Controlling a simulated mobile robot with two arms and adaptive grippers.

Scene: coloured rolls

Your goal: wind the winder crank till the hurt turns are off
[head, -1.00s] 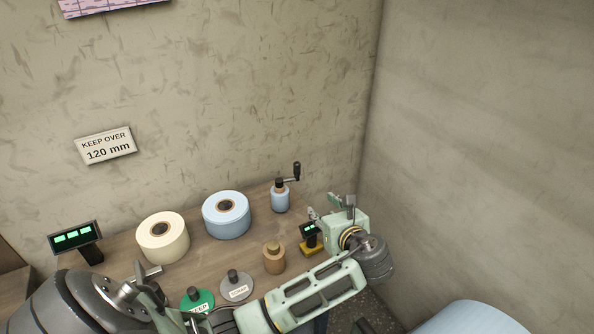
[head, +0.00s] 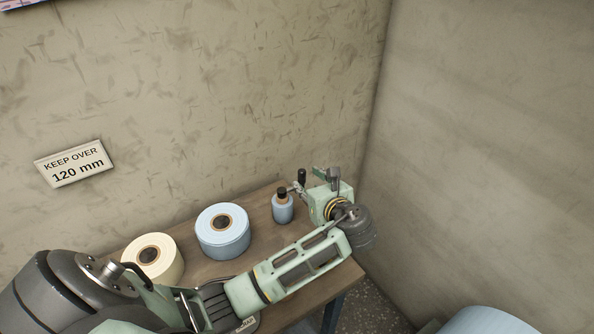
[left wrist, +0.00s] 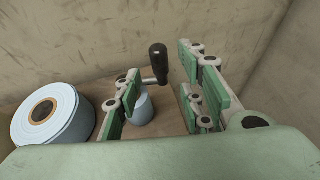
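The winder (head: 283,209) is a small pale blue roll with a dark cap, standing at the back of the table. Its crank ends in an upright black handle (head: 302,177). My left gripper (head: 309,181) is just right of the winder, beside the crank. In the left wrist view my left gripper (left wrist: 160,95) is open, its fingers wide apart. The black handle (left wrist: 157,63) shows between them, nearer the left finger, and the blue winder roll (left wrist: 141,109) stands below it. I cannot tell whether a finger touches the crank. My right gripper is not in view.
A larger blue roll (head: 222,231) stands left of the winder, and a cream roll (head: 153,258) left of that. A wall sign (head: 75,163) reads "KEEP OVER 120 mm". Walls close in behind and at right. My left arm covers much of the table (head: 262,226).

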